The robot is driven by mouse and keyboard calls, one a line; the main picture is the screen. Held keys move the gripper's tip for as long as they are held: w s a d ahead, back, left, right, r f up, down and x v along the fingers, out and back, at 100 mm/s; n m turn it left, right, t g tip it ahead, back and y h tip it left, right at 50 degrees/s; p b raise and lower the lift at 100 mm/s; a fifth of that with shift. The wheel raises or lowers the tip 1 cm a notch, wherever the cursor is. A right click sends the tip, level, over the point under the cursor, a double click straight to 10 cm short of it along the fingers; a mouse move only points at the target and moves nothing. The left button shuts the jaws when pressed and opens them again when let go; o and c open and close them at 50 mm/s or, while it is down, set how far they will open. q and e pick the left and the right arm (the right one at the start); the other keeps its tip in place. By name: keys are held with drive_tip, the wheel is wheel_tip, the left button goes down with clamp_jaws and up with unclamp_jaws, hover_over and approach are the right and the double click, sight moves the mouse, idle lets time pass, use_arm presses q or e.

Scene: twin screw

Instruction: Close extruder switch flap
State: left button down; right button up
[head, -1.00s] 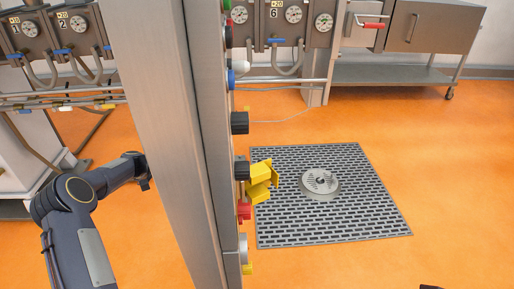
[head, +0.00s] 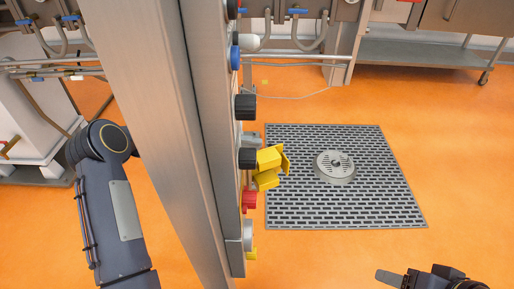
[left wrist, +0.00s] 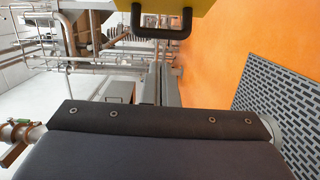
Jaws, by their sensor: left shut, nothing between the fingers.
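A tall grey machine panel (head: 160,110) stands edge-on in the head view, with knobs and switches along its right side. A yellow flap piece (head: 268,166) juts out to the right beside a black knob (head: 248,158), its plates standing apart. My left arm comes in from the left and passes behind the panel, which hides most of the gripper. A small grey part (head: 251,140) just above the flap may be my left gripper's tip. The left wrist view shows a yellow surface (left wrist: 100,28) with a black loop (left wrist: 160,32) close up. My right gripper (head: 425,279) shows partly at bottom right.
A red knob (head: 249,200) sits below the yellow flap and a blue knob (head: 235,58) higher up. A dark floor grate (head: 300,215) with a round drain (head: 335,166) lies to the right. Orange floor is open around it. A metal table (head: 420,55) stands behind.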

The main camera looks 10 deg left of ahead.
use_arm(q)
drive_tip(key=shift+s+d, duration=0.95)
